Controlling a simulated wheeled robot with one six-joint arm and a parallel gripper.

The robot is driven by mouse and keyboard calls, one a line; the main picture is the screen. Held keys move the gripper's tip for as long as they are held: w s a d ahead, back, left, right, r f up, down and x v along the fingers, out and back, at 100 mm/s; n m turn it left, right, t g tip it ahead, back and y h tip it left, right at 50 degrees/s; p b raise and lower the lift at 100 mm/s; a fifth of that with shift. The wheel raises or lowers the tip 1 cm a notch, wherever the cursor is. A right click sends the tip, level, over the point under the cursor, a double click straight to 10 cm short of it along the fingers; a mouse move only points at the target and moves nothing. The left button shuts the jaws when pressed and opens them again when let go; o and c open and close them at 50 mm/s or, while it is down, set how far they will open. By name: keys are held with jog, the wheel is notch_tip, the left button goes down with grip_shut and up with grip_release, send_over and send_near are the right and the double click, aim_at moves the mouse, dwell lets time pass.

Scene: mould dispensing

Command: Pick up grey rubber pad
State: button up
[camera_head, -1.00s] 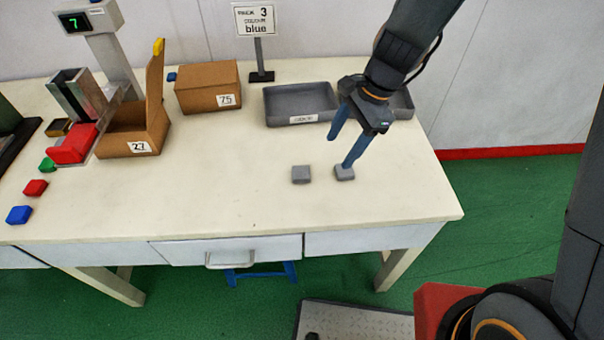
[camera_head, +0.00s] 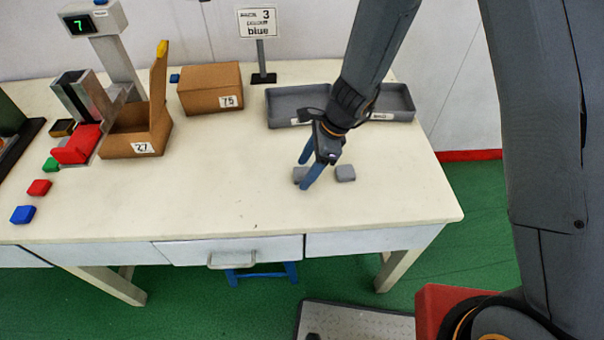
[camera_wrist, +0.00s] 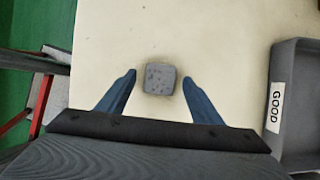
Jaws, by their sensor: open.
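The right pad (camera_head: 345,173) is in full view, just right of my gripper (camera_head: 304,174). In the wrist view one grey pad (camera_wrist: 160,78) with dark speckles on top lies between my two blue fingertips, with a gap on each side. My gripper (camera_wrist: 159,76) is open and holds nothing.
Two grey trays stand behind the pads, the left one (camera_head: 285,92) and the right one (camera_head: 397,90). In the wrist view a tray (camera_wrist: 292,140) is labelled GOOD. Front middle table is clear.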

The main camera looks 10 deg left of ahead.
jog(key=shift+f, duration=0.2)
jog(key=c, duration=1.2)
jog(key=shift+o, duration=0.2)
jog(key=shift+r, duration=0.1)
